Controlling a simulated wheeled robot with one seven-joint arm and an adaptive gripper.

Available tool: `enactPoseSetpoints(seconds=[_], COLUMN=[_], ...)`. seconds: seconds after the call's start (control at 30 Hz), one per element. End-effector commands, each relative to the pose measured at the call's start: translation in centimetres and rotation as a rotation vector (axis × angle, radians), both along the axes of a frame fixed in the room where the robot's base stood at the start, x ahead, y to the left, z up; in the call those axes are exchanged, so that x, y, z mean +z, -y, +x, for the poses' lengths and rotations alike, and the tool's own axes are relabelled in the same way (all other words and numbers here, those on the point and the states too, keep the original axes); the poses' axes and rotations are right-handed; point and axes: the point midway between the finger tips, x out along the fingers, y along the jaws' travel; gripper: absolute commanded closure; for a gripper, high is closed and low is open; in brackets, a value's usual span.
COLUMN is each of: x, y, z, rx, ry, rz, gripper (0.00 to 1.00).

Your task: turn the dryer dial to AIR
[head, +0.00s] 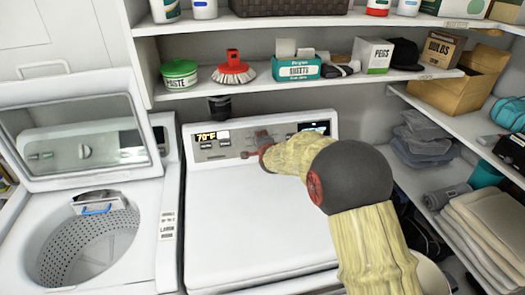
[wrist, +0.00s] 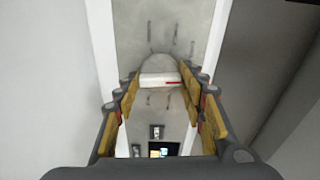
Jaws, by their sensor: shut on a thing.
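The dryer (head: 255,215) is the white machine in the middle of the head view, with a grey control panel along its back. The dial (wrist: 160,80) shows in the wrist view as a grey round knob with a pale bar across it and a red mark near the bar's right end. My gripper (head: 263,152) is at the dryer panel; in the wrist view my gripper (wrist: 158,86) has its padded fingers on either side of the dial, shut on it. My gripper largely hides the dial in the head view. The panel lettering around it is too small to read.
An open-lidded washer (head: 85,240) stands left of the dryer. A shelf (head: 215,90) above the panel holds a green tub (head: 179,75), a red brush (head: 233,69) and boxes. Side shelves with towels (head: 485,225) are at the right. The dryer top is clear.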

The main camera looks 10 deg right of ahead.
Motion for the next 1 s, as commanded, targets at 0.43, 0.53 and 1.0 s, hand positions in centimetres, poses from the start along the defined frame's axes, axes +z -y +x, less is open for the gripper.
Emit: enactPoseSetpoints(seconds=[0.43,0.53,1.0], x=[-0.32,-0.21,-0.07], y=[0.06,0.08,0.1], z=[0.0,0.02,0.0], rx=[-0.149,-0.17,-0.207], ry=[-0.002,-0.001,-0.002], rz=[0.317,0.361,0.442], gripper=[0.84,0.84,0.84])
